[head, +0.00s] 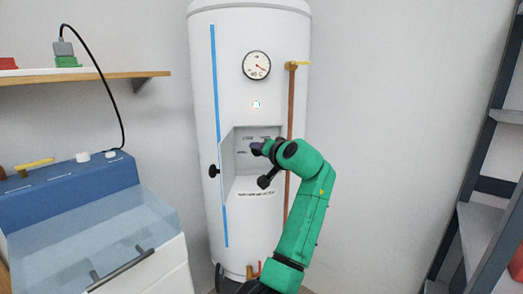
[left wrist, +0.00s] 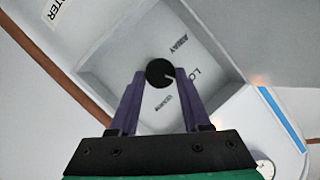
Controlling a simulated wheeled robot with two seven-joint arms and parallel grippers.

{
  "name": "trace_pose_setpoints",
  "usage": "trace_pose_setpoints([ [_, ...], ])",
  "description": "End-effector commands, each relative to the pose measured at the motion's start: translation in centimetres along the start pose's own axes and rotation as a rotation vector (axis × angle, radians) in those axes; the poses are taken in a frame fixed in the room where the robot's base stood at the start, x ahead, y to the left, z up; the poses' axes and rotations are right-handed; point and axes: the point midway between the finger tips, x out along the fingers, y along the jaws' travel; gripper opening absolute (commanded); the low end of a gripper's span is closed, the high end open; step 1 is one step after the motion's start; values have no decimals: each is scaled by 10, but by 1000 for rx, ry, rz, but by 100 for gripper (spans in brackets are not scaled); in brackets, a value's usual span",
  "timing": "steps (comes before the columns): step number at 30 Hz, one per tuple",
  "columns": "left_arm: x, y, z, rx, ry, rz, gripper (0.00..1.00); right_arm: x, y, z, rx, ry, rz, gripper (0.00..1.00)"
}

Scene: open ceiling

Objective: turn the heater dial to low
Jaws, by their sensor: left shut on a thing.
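The white water heater (head: 237,112) stands in the middle of the head view with an open recess in its front. The heater dial (left wrist: 157,71) is a round black knob on the recess's back panel. Its pale pointer mark is turned to the right, towards lettering that looks like "LO", partly hidden by a finger. My left gripper (head: 257,149) reaches into the recess, and the dial itself is hidden behind it in the head view. In the left wrist view the purple fingers of the left gripper (left wrist: 162,73) are closed around the dial. My right gripper is not in view.
A copper pipe (head: 291,110) runs down the heater's right side. A blue-topped machine (head: 70,188) stands at left, and a grey shelf rack (head: 480,190) at right.

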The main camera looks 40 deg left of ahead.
Motion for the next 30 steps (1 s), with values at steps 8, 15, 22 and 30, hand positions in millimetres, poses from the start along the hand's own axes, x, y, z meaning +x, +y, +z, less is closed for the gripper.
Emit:
trace_pose_setpoints([
  [8,0,-2,0,-117,-10,46,0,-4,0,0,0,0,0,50],
  [15,0,-2,0,-150,-13,60,0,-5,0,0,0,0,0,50],
  [22,0,-2,0,-151,-13,61,0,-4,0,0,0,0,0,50],
  [30,0,-2,0,-150,-12,60,77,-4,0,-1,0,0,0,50],
])
